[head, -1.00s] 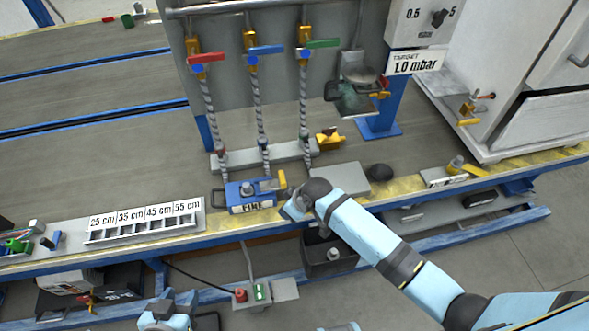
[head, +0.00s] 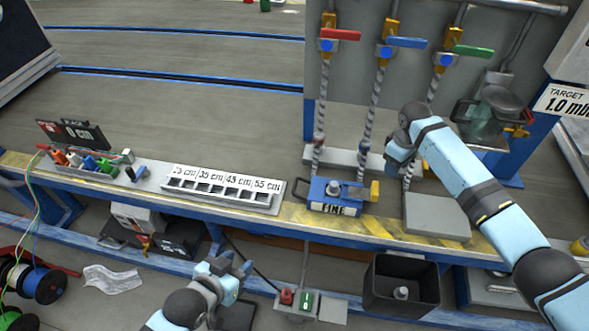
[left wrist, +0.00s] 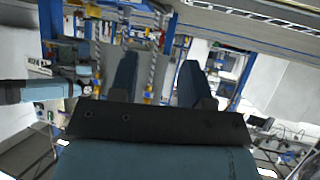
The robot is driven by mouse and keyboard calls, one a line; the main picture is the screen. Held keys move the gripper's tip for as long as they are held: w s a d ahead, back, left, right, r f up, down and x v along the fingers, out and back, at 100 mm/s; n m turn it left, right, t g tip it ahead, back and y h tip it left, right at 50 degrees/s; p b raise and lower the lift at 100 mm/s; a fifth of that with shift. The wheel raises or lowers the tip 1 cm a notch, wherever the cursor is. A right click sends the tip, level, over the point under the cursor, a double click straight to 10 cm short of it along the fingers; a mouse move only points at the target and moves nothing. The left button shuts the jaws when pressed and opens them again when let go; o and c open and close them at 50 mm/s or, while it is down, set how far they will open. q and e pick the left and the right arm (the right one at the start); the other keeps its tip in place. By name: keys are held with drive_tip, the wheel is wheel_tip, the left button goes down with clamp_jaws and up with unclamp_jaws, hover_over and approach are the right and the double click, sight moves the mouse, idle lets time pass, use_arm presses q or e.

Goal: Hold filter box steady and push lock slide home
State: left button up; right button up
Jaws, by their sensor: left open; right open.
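The blue filter box (head: 322,189), with a white "FINE" label, sits near the bench's front edge in the head view. A yellow tab (head: 374,191), seemingly the lock slide, stands at its right end; I cannot tell its exact position. My right gripper (head: 394,163) is up and right of the box, apart from it, its fingers mostly hidden by its own wrist. My left gripper (head: 238,268) is open and empty, in front of the bench and lower left of the box. Its two spread blue fingers (left wrist: 158,85) show in the left wrist view, with nothing between them.
A slotted length rack (head: 220,191) stands left of the box and a grey plate (head: 437,214) right of it. Hoses with red, blue and green valve handles (head: 405,42) hang behind. A black bin (head: 400,285) and a switch box (head: 297,302) are below the bench edge.

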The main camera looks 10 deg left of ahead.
use_arm(q)
drive_tip(key=w+a+f, duration=0.2)
drive_tip(key=w, duration=0.5)
drive_tip(key=n+g+y, duration=0.1)
drive_tip(key=n+g, duration=0.2)
drive_tip(key=g, duration=0.4)
approach(294, 185)
drive_tip(key=x, duration=1)
drive_tip(key=shift+w+d+f, duration=0.1)
drive_tip(key=shift+f, duration=0.25)
